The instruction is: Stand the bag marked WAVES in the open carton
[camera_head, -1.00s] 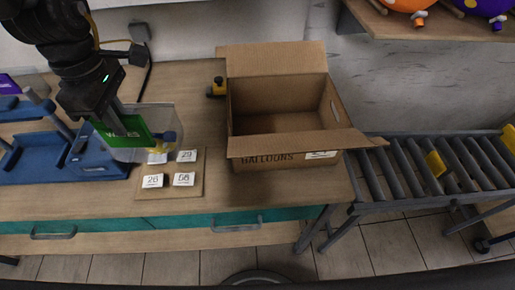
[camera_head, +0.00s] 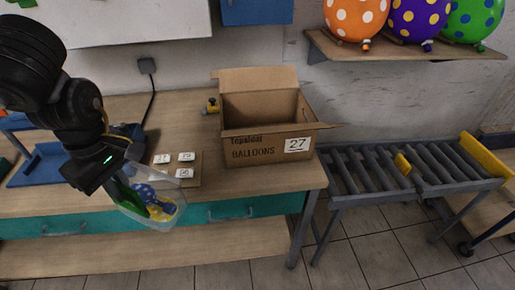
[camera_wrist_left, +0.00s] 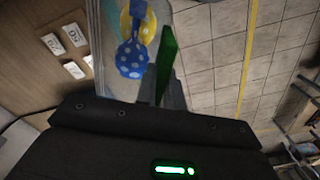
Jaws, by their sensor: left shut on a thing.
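My left gripper (camera_head: 118,186) is shut on a clear bag (camera_head: 170,212) with a green header and blue and yellow dotted balloons inside. The bag hangs tilted in front of the table's front edge. The bag also shows in the left wrist view (camera_wrist_left: 107,45), with its green header (camera_wrist_left: 167,62) seen edge-on. Its lettering cannot be read now; an earlier head view shows green lettering that looks like WAVES. The open carton (camera_head: 260,152), marked BALLOONS and 27, stands on the table to the right of the gripper, flaps spread. Its floor is hidden. My right gripper is out of view.
A board with number cards (camera_head: 187,180) lies on the table between bag and carton. A blue rack (camera_head: 40,172) stands at left. A yellow and black tool (camera_head: 211,106) sits behind the carton's left side. A roller conveyor (camera_head: 385,172) adjoins at right; a balloon shelf (camera_head: 400,47) hangs above.

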